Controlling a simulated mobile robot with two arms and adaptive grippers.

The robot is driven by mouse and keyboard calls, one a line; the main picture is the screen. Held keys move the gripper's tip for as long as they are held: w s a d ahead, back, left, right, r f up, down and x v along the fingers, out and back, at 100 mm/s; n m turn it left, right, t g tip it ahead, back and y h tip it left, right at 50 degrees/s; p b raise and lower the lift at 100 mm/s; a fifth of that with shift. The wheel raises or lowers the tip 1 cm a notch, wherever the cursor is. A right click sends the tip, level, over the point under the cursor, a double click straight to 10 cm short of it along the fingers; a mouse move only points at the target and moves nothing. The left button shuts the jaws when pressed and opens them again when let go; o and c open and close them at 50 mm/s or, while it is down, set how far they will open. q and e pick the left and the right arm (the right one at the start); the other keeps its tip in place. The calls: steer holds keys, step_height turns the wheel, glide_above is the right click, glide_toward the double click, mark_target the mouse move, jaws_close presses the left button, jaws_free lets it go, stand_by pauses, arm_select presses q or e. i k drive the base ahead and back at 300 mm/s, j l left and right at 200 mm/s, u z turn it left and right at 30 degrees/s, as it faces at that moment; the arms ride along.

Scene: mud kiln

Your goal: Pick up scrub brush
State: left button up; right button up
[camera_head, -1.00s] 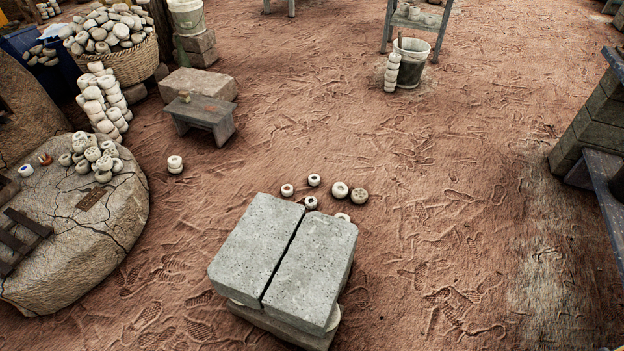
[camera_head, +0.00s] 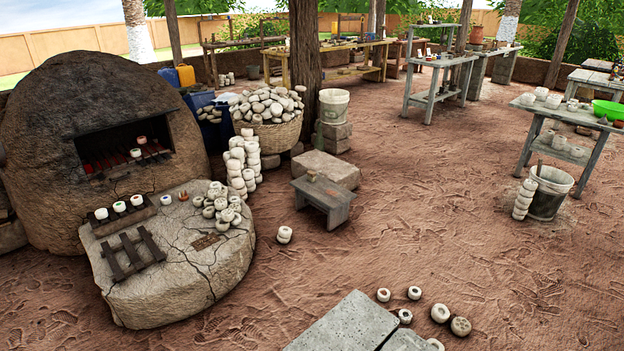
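I cannot clearly make out a scrub brush in the head view. A flat brown piece (camera_head: 206,241) lies on the cracked stone platform (camera_head: 185,262) in front of the kiln; it is too small to tell what it is. Neither of my grippers shows in the view.
The domed mud kiln (camera_head: 100,130) stands at the left. A basket (camera_head: 275,136) heaped with pale stones is behind the stool. Grey blocks (camera_head: 345,325) and several small round pots are at the front. Open dirt floor lies at centre and right.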

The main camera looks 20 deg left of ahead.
mark_target(311, 174)
steer(key=i+l+z, duration=0.2)
steer(key=l, duration=0.2)
steer(key=l+z, duration=0.2)
steer(key=l, duration=0.2)
steer(key=i+l+z, duration=0.45)
steer(key=i+l, duration=0.3)
steer(key=i+l+z, duration=0.45)
steer(key=i+l, duration=0.25)
steer(key=i, duration=0.2)
steer(key=i+j+u, duration=0.2)
steer(key=i+u, duration=0.15)
steer(key=i, duration=0.25)
steer(key=i+u, duration=0.35)
steer(key=i, duration=0.2)
steer(key=i+u, duration=0.35)
steer(key=i, duration=0.25)
steer(key=i+l+u, duration=0.35)
steer(key=i, duration=0.25)
steer(key=i+j+u, duration=0.1)
steer(key=i+u, duration=0.15)
steer(key=i, duration=0.3)
steer(key=i+u, duration=0.3)
steer(key=i, duration=0.3)
steer(key=i+l+u, duration=0.25)
steer(key=i, duration=0.3)
steer(key=i+l+u, duration=0.15)
steer(key=i+u, duration=0.15)
steer(key=i, duration=0.3)
steer(key=i+l+u, duration=0.15)
steer(key=i, duration=1.4)
